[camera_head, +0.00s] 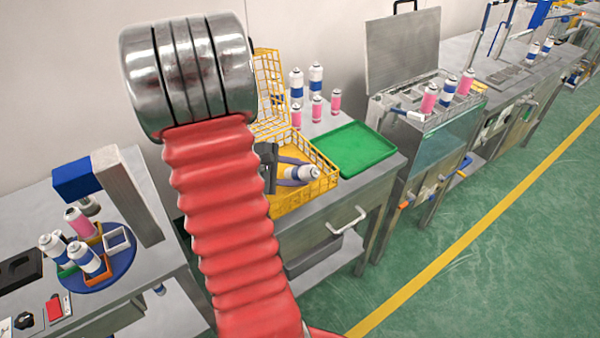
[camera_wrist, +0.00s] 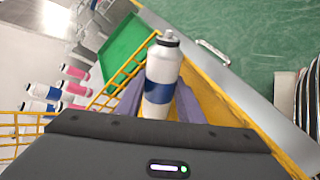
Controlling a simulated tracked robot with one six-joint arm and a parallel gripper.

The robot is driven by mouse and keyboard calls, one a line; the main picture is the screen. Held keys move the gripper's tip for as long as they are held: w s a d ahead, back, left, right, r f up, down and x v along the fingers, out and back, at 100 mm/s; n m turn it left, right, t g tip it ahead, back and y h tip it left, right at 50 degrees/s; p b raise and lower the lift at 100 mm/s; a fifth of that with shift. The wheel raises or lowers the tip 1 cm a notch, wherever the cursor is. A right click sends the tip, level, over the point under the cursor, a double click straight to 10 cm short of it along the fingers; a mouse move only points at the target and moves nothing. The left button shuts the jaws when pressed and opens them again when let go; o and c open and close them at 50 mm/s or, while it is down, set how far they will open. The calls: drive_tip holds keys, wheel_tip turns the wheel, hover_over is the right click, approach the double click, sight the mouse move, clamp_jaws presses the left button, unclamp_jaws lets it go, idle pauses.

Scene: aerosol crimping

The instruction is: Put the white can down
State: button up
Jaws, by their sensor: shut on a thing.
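The white can (camera_wrist: 162,72) has a blue band and a silver top. It lies between the two fingers of my gripper (camera_wrist: 158,100), which is shut on it. In the head view the white can (camera_head: 302,173) is tilted, inside or just above the yellow wire basket (camera_head: 325,172). My gripper (camera_head: 290,172) reaches over the basket from the left, partly hidden by my red arm. I cannot tell whether the can touches the basket floor. The basket also shows in the wrist view (camera_wrist: 228,105) around the can.
A green tray (camera_head: 352,149) lies right of the basket on the steel table. Several pink and white cans (camera_head: 316,108) stand behind. A second yellow basket panel (camera_head: 268,85) rises at the back. A water tank (camera_head: 445,130) with cans stands at the right, and a blue turntable (camera_head: 100,275) at the left.

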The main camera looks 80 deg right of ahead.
drive_tip(key=shift+f, duration=0.1)
drive_tip(key=o, duration=1.2)
drive_tip(key=shift+o, duration=0.2)
drive_tip(key=v, duration=1.3)
drive_tip(key=shift+a+r, duration=0.25)
drive_tip(key=shift+w, duration=0.15)
